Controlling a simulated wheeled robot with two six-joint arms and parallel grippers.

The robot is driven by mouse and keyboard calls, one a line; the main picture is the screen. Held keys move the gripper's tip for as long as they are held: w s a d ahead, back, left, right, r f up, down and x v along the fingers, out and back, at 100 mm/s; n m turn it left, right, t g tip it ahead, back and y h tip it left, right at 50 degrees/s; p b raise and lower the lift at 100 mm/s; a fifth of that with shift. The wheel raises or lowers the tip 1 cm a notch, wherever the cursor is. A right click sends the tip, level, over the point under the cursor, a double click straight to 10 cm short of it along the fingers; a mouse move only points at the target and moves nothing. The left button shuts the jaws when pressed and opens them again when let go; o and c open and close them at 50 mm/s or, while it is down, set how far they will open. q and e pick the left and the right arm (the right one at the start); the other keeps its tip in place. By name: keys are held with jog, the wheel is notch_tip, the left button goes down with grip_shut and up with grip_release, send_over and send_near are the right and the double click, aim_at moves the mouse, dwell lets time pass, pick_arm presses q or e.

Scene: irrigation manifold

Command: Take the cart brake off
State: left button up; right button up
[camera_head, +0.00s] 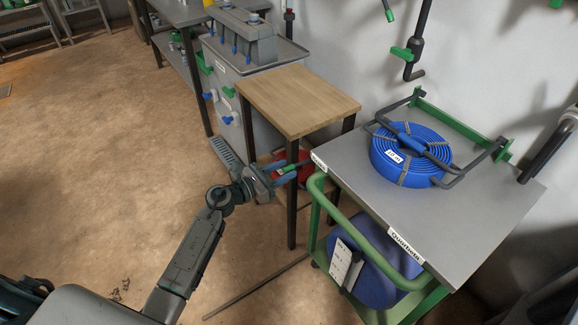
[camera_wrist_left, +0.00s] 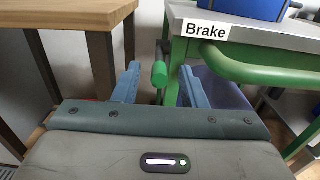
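The cart (camera_head: 480,215) has a grey top and a green frame. Its near left corner carries a label reading "Brake" (camera_wrist_left: 205,30). Below and left of that label, a brake lever with a green grip (camera_wrist_left: 160,75) shows in the left wrist view. My left gripper (camera_head: 283,172) is at the cart's left corner, beside the wooden table. In the left wrist view its two blue-grey fingers (camera_wrist_left: 161,85) are open, with the green grip between them and gaps on both sides. My right gripper is not in view.
A blue hose coil (camera_head: 410,155) lies on the cart top, and a blue container (camera_head: 375,265) stands on its lower shelf. A green push handle (camera_head: 365,235) curves along the near side. The wooden table (camera_head: 297,98) stands close on the left. Floor is clear further left.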

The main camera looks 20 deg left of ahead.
aim_at(302, 163)
pick_arm(q)
jog(key=shift+x, duration=1.15)
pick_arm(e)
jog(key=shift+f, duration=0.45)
pick_arm(q)
grip_shut()
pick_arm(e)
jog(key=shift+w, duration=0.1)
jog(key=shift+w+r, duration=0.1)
